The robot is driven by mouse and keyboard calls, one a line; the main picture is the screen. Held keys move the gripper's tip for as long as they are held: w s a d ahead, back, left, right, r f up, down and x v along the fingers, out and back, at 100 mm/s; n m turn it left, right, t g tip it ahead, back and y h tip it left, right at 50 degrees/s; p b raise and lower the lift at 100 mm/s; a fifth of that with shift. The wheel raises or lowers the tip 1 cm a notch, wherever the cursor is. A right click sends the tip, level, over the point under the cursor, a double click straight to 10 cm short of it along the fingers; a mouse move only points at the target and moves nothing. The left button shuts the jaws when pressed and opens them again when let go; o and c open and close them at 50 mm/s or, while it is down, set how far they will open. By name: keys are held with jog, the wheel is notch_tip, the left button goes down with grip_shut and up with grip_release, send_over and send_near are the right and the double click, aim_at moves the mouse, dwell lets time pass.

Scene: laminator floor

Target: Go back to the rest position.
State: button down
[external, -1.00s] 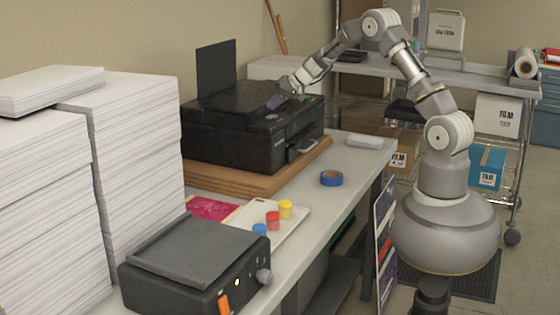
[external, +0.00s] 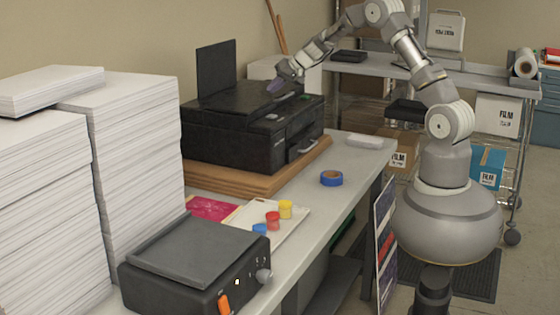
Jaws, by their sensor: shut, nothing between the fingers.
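My gripper (external: 275,87) is at the end of my raised arm, just above the top of the black printer (external: 228,130). The gripper is shut with nothing in it. Its purple-grey fingertips point down and left, and they look slightly clear of the printer's top. The printer stands on a wooden board (external: 250,181) on the long grey table, with a dark panel standing upright at its back.
Tall paper stacks (external: 135,140) and a black laminator (external: 195,262) fill the near left. A tray (external: 290,232) with small paint jars, a blue tape roll (external: 331,178) and a white block (external: 365,141) lie on the table. A shelf cart (external: 430,80) stands behind my arm.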

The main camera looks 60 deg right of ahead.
jog(key=s+a+r+n+t+b, duration=0.1)
jog(key=s+a+r+n+b, duration=0.2)
jog(key=a+r+b, duration=0.35)
jog(key=s+a+r+n+t+b, duration=0.15)
jog(key=a+r+b, duration=0.25)
jog(key=a+r, duration=0.6)
jog(key=s+a+r+n+t+b, duration=0.1)
jog(key=s+a+r+t+b, duration=0.1)
jog(key=s+r, duration=0.6)
jog(key=s+a+r+n+t+h+b, duration=0.1)
jog(key=s+a+r+n+b, duration=0.1)
jog(key=s+r, duration=0.6)
jog(key=shift+s+a+t+b, duration=0.35)
jog(key=shift+s+a+b, duration=0.55)
jog(key=shift+s+b, duration=0.3)
